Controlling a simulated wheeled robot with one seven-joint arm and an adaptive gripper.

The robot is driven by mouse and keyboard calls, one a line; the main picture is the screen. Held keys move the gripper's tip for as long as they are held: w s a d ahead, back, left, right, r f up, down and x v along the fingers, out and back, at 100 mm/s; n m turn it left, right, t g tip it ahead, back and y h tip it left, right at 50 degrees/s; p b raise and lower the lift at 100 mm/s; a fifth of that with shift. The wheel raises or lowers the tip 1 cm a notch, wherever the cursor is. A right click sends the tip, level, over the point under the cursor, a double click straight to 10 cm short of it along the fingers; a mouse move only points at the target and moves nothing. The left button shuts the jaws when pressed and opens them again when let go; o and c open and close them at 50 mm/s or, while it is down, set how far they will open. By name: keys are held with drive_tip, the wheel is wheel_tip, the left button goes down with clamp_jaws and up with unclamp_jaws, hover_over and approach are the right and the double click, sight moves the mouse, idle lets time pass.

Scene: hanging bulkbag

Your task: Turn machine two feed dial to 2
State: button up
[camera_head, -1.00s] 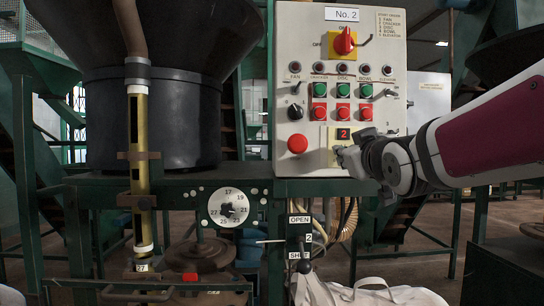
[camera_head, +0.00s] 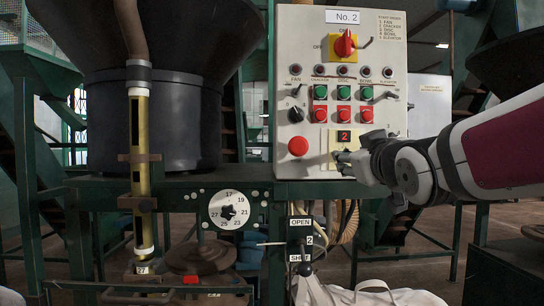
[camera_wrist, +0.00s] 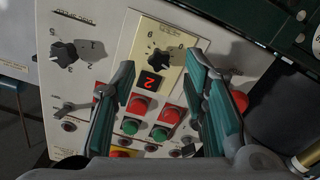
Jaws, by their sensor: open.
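The feed dial (camera_wrist: 160,62) is a black knob on a cream plate, with a printed scale around it, in the wrist view. A small display (camera_wrist: 150,82) beside it shows a red 2; it also shows in the head view (camera_head: 343,139). I cannot clearly tell where the knob's pointer stands. The No. 2 control panel (camera_head: 300,60) carries the dial. My gripper (camera_wrist: 161,66) is open, with its fingers on either side of the dial in view; contact cannot be told. In the head view my gripper (camera_head: 346,161) covers the dial at the panel's lower right.
Green and red push buttons (camera_head: 343,92) sit above the display. A large red button (camera_head: 298,146) and a black selector knob (camera_head: 295,114) are to the left. A red main switch (camera_head: 344,43) is at the top. A valve lever (camera_head: 304,268) stands below the panel.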

drive_tip(key=s, duration=0.9)
drive_tip(key=shift+f, duration=0.1)
drive_tip(key=s+d+f+m+g+h, duration=0.15)
drive_tip(key=s+f+g, duration=0.3)
drive_tip(key=f, duration=0.55)
drive_tip(key=s+d+f+m+g, duration=0.1)
drive_tip(key=s+f+m+g, duration=0.1)
drive_tip(key=s+f+g, duration=0.5)
drive_tip(key=s+a+f+g+y, duration=0.1)
drive_tip(key=s+f+g, duration=0.2)
drive_tip(key=s+f, duration=0.4)
drive_tip(key=s+a+f+g, duration=0.15)
drive_tip(key=s+f, duration=0.35)
drive_tip(key=s, duration=0.5)
wheel_tip(320, 180, up, 20)
drive_tip(key=t+p, duration=0.2)
drive_tip(key=p, duration=1.6)
drive_tip(key=shift+s+f+m, duration=0.25)
drive_tip(key=shift+s+m, duration=0.05)
drive_tip(key=shift+m, duration=0.05)
drive_tip(key=shift+d+y, duration=0.1)
drive_tip(key=shift+y, duration=0.15)
